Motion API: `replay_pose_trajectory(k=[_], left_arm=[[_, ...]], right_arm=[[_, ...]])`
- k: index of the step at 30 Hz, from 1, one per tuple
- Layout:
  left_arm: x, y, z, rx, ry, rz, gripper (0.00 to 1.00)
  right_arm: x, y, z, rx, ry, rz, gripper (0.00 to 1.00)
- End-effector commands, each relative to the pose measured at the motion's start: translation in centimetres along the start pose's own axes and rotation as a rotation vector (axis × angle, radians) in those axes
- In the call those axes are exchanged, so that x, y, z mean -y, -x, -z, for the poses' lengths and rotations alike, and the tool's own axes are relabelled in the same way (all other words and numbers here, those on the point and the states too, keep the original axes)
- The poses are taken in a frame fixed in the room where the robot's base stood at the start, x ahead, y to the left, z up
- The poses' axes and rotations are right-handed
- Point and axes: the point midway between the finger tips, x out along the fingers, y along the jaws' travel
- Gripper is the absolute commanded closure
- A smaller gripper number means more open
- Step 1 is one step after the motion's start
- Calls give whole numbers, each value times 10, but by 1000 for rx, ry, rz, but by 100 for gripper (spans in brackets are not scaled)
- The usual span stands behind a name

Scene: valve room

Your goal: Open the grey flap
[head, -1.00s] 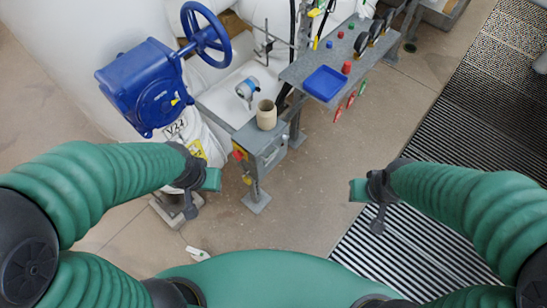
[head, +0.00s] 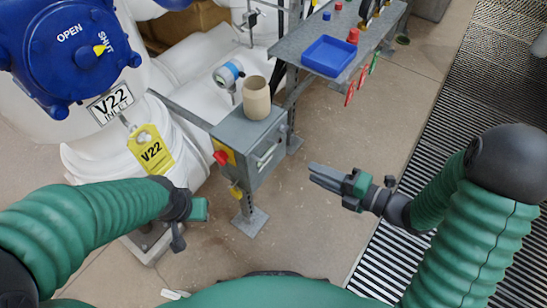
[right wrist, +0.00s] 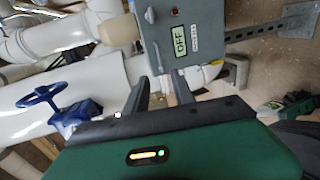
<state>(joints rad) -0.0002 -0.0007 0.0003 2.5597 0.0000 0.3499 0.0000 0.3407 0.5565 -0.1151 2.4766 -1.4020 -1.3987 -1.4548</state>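The grey box (head: 236,130) stands on a post in the middle of the head view. Its right-hand face (head: 270,150), with a bar handle, looks like the grey flap and appears closed. In the right wrist view the box (right wrist: 205,30) shows an "OFF" display beyond my fingers. My right gripper (head: 325,177) is to the right of the box, apart from it and empty, its fingers pointing left. The right wrist view shows a gap between its fingers (right wrist: 160,92). My left gripper (head: 188,220) is left of the box's post; its fingers do not show clearly.
A beige cup (head: 256,98) stands on the box. A grey shelf (head: 305,38) with a blue tray (head: 328,56) is behind it. The floor right of the box is clear.

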Motion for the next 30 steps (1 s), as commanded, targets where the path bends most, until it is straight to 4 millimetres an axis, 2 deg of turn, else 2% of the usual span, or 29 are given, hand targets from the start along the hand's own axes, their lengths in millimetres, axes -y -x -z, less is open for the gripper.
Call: replay_pose_trajectory(k=[3, 9, 15, 20, 27, 30], left_arm=[[0, -12, -3, 0, 0, 0, 64], [0, -26, -6, 1, 1, 0, 64], [0, -36, -9, 1, 0, 0, 64], [0, -38, -9, 1, 0, 0, 64], [0, -37, -9, 1, 0, 0, 64], [0, -37, -9, 1, 0, 0, 64]], right_arm=[[3, -33, 2, -7, 1, -1, 70], [4, -86, 1, -4, 0, 0, 70], [3, -127, 0, -3, -1, 0, 70], [1, -140, 0, 0, -2, 1, 70], [0, -142, 0, 1, -3, 1, 70], [0, -141, 0, 1, -3, 1, 81]])
